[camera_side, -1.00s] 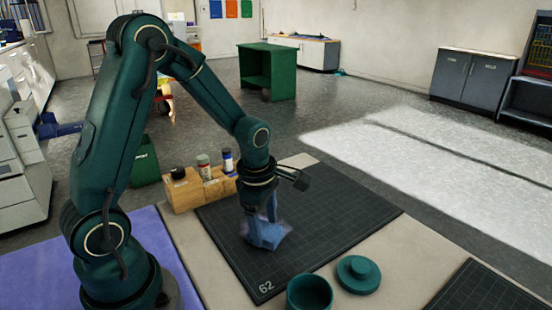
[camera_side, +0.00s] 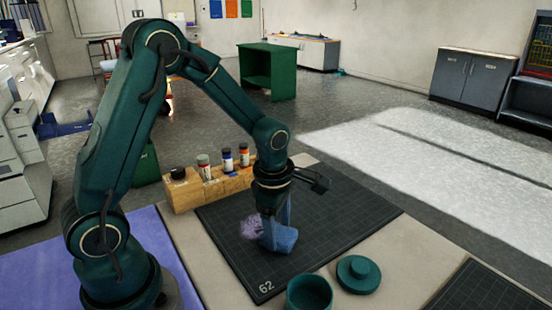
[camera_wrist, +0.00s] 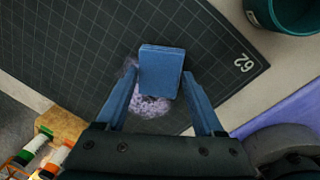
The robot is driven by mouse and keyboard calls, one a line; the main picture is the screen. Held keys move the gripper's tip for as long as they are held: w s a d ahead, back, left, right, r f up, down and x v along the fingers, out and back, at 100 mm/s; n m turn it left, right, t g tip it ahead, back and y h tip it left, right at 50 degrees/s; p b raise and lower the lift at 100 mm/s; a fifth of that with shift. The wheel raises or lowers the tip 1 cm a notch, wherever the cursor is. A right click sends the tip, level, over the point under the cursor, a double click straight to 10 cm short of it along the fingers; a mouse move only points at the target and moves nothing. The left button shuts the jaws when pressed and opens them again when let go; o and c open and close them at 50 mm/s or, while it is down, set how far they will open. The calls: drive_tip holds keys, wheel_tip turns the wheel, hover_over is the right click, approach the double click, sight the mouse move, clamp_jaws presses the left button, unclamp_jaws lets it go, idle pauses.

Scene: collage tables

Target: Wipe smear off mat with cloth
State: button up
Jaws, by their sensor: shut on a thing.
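The dark gridded mat marked 62 (camera_side: 345,212) lies on the pale table and also fills much of the wrist view (camera_wrist: 75,45). A pale purple speckled smear (camera_side: 250,228) is on the mat, just left of the cloth. In the wrist view the smear (camera_wrist: 150,107) shows below and left of the cloth, partly hidden by it. My gripper (camera_side: 277,222) points down and is shut on the blue, block-like cloth (camera_side: 281,240). The cloth (camera_wrist: 161,70) sits between the blue fingers, low at the mat; I cannot tell if it presses on it.
A wooden rack (camera_side: 212,189) with several capped bottles stands behind the mat's left edge. A green open pot (camera_side: 309,293) and its round lid (camera_side: 358,275) stand in front of the mat. Another dark mat (camera_side: 485,290) lies at the right. The mat's right half is clear.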

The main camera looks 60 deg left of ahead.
drive_tip(key=shift+a+f, duration=0.15)
drive_tip(key=shift+a, duration=5.2)
drive_tip(key=shift+w+a, duration=0.1)
drive_tip(key=shift+w, duration=0.3)
clamp_jaws()
drive_tip(key=shift+w, duration=0.35)
drive_tip(key=shift+d, duration=5.6)
drive_tip(key=shift+r, duration=2.6)
